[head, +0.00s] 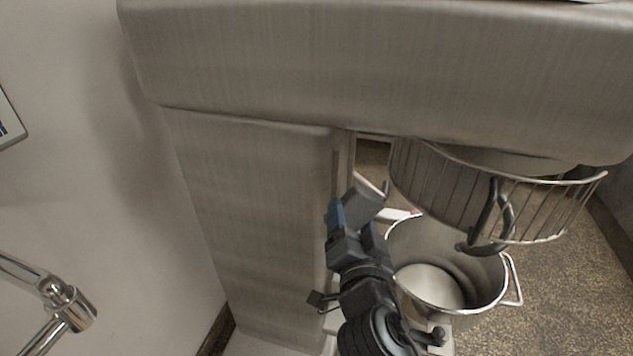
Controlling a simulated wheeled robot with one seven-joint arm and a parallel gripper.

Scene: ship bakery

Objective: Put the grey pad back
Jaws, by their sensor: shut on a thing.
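My gripper (357,227) is in the lower middle of the head view, beside the mixer column. It is shut on a small dark grey block, which looks like the grey pad (365,203). The pad is tilted and sticks out past the fingertips toward the gap between the column and the wire guard. A blue patch shows at the left side of the grip. The fingers hide the pad's lower part. I cannot tell whether the pad touches the column.
The big steel mixer (250,210) fills the middle, its head (380,70) overhanging above. A wire guard (450,190) and dark hook (490,220) hang right of my gripper, over a steel bowl (455,265). A chrome pipe fitting (65,300) is at lower left. Speckled floor shows right.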

